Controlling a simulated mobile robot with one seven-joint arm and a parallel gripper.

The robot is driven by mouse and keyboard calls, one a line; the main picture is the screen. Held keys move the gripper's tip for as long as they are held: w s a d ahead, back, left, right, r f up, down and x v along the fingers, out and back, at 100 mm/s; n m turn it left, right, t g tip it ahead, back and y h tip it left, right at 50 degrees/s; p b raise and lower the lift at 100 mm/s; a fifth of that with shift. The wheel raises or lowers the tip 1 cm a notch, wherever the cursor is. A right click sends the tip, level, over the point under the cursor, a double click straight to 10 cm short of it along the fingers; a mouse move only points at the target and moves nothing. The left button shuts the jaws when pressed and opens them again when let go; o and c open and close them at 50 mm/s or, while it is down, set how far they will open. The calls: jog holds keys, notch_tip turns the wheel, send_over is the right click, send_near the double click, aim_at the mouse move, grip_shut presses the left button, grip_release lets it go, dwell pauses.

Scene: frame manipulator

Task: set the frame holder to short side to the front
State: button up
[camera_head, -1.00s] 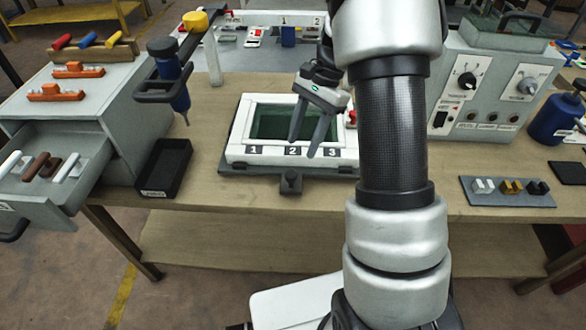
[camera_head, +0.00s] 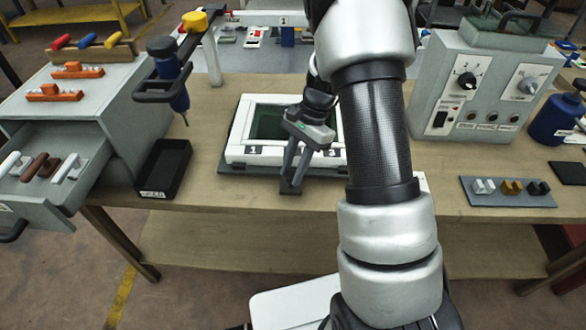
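The frame holder is a white rectangular frame (camera_head: 240,151) around a dark green panel (camera_head: 268,121), lying flat on a dark base on the wooden table. A wide side faces front, with labels 1 and 3 showing; my gripper covers the middle label. A small dark knob (camera_head: 290,189) sticks out at the front middle of the base. My gripper (camera_head: 292,182) points down in front of the frame, its two fingertips at the knob. The fingers show a narrow gap, but whether they press on the knob is unclear. My arm hides the right end of the holder.
A black tray (camera_head: 164,169) and a grey cabinet with an open drawer (camera_head: 50,190) stand at left. A blue tool hangs from a stand (camera_head: 176,80) behind. A control box (camera_head: 480,90) and a grey plate of small blocks (camera_head: 507,192) are at right.

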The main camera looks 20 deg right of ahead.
grip_shut()
jog(key=shift+d, duration=0.1)
